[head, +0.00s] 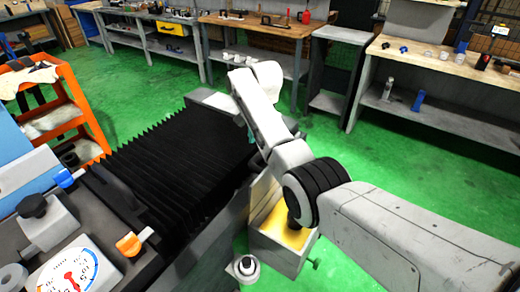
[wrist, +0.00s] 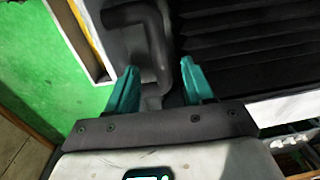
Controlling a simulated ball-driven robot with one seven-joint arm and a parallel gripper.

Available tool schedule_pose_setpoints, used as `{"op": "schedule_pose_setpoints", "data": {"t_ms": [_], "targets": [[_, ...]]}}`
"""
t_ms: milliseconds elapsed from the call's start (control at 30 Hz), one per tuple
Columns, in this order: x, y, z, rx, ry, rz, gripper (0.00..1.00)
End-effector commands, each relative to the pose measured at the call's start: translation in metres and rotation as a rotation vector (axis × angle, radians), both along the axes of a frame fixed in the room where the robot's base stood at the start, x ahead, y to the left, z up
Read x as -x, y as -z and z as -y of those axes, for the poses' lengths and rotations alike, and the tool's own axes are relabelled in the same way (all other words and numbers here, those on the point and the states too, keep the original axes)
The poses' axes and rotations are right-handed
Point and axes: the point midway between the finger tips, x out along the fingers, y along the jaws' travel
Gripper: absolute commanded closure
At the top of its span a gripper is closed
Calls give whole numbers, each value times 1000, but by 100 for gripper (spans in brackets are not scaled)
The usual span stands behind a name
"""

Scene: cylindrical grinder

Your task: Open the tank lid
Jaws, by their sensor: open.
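In the head view the tank (head: 279,256) is a pale box standing low beside the grinder, with a yellow area within its top rim. I cannot tell if this is a lid or the inside, and no separate lid is clear. My arm covers part of the tank. In the wrist view my gripper (wrist: 160,66) has two teal fingers spread apart, with a dark grey bent pipe (wrist: 154,40) showing between and beyond them. I cannot tell whether they touch it. A yellow and white edge (wrist: 92,38), perhaps the tank's, runs at the upper left. The fingers are not clear in the head view.
Black bellows (head: 165,165) of the grinder fill the left middle. A dial (head: 72,275) and knobs lie at the lower left. An orange cart (head: 85,120) stands at left, and workbenches (head: 262,28) line the back. Green floor (head: 335,160) is clear between tank and benches.

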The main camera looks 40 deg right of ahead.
Motion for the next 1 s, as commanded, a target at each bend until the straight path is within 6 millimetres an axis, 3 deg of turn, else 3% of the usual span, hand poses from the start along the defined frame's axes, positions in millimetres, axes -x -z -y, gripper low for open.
{"op": "schedule_pose_setpoints", "data": {"t_ms": [133, 333, 1000], "targets": [[0, -26, 0, 0, -1, 3, 48], [2, -45, 0, -1, -1, 1, 48], [2, -48, 0, -1, -1, 0, 48]]}}
